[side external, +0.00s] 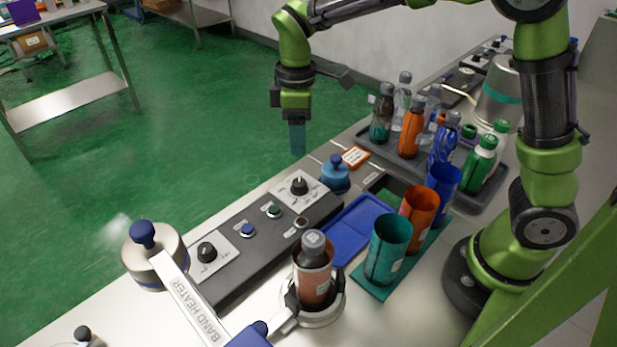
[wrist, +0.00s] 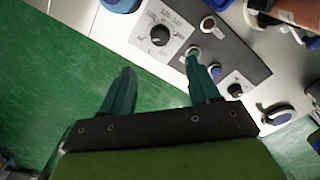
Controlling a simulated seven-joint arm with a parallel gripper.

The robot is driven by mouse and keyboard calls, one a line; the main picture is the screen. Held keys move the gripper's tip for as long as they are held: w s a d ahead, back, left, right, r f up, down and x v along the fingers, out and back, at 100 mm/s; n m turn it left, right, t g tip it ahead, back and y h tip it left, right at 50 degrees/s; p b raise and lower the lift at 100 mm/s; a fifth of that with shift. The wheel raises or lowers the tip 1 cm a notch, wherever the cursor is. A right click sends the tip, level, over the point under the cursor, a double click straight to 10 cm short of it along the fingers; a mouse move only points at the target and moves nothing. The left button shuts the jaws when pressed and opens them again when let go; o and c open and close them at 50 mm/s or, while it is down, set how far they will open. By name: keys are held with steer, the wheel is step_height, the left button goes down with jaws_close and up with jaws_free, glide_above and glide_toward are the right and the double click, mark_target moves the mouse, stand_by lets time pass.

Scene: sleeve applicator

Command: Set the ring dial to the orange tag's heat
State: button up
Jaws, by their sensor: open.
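A black dial knob (side external: 299,186) sits on a white scale plate at the far end of the dark control panel (side external: 235,270). A second black knob (side external: 207,252) sits on the near white plate. The lettering is too small to tell which is the ring dial. The far knob (wrist: 160,36) and near knob (wrist: 236,90) also show in the wrist view. An orange-edged tag (side external: 355,157) lies beyond the panel; its writing is unreadable. My gripper (side external: 297,150) is open and empty, pointing down above panel height. In the wrist view its teal fingers (wrist: 160,62) are apart, below the far knob.
Between the dials are a green button (side external: 274,210) and a blue button (side external: 247,230). A blue-knobbed pot (side external: 336,176) stands by the far dial. A bottle (side external: 313,270) stands in a ring holder in front. Cups and a bottle tray (side external: 400,160) fill the right.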

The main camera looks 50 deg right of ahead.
mark_target(299, 182)
step_height(299, 182, down, 12)
steer(key=shift+f, duration=0.15)
stand_by(0.3)
steer(key=c, duration=1)
steer(key=shift+c, duration=0.2)
